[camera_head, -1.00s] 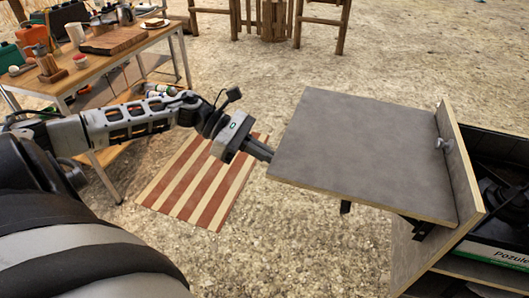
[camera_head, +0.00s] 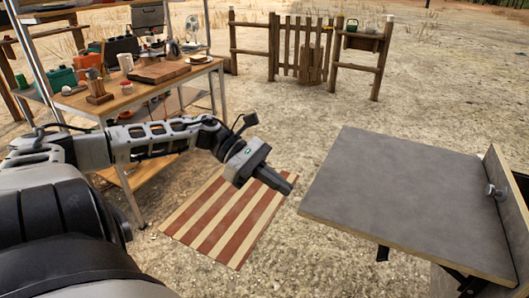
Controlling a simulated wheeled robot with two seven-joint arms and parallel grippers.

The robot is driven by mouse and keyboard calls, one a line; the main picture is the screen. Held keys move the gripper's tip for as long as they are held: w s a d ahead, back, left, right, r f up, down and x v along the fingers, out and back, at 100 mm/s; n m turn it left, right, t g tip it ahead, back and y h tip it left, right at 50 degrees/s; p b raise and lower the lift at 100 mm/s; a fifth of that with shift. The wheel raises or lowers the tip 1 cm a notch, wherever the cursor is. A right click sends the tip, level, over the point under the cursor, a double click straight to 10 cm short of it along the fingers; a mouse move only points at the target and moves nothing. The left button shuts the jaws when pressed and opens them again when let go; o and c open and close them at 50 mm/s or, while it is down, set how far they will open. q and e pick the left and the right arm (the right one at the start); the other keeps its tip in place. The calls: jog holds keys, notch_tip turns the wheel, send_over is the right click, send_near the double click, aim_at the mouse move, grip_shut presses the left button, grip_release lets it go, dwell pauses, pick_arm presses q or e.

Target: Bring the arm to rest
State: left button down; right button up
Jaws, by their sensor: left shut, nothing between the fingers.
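My left arm comes in from the left, stretched out over the ground. Its gripper (camera_head: 283,184) is shut and empty, in the air above the right part of a red and cream striped mat (camera_head: 222,222). The gripper's tip is to the left of the grey tailgate board (camera_head: 405,200), with a small gap between them in the picture. My right gripper is not in view.
A wooden table (camera_head: 130,98) with a cutting board (camera_head: 158,72), a cup (camera_head: 126,63) and other items stands at the left, behind my arm. A wooden gate (camera_head: 300,45) stands at the back. A metal knob (camera_head: 494,190) is on the board's right upright panel. Open gravel lies between.

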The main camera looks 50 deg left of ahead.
pick_arm(q)
jog(key=a+r, duration=0.1)
jog(key=s+a+r+p, duration=0.1)
jog(key=a, duration=0.1)
jog(key=shift+s+a+r, duration=0.1)
jog(key=shift+r, duration=0.25)
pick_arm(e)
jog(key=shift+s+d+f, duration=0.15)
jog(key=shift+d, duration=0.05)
pick_arm(q)
jog(key=d+f+n+t+y, duration=0.3)
jog(key=d+f+n+t, duration=0.3)
jog(key=n, duration=0.8)
jog(key=d+f+n+t+y, duration=0.25)
jog(key=f+n+t, duration=0.35)
jog(key=n, duration=0.7)
jog(key=s+d+f+n+g+y, duration=0.2)
jog(key=s+d+f+n+g, duration=0.1)
jog(key=d+n, duration=0.4)
jog(key=s+d+f+n+g+y, duration=0.1)
jog(key=s+d+f+n+g, duration=0.2)
jog(key=n, duration=1)
jog(key=s+d+f, duration=0.2)
jog(key=d+f, duration=0.2)
jog(key=d, duration=0.1)
jog(key=shift+n+y, duration=0.3)
jog(key=shift+y, duration=0.05)
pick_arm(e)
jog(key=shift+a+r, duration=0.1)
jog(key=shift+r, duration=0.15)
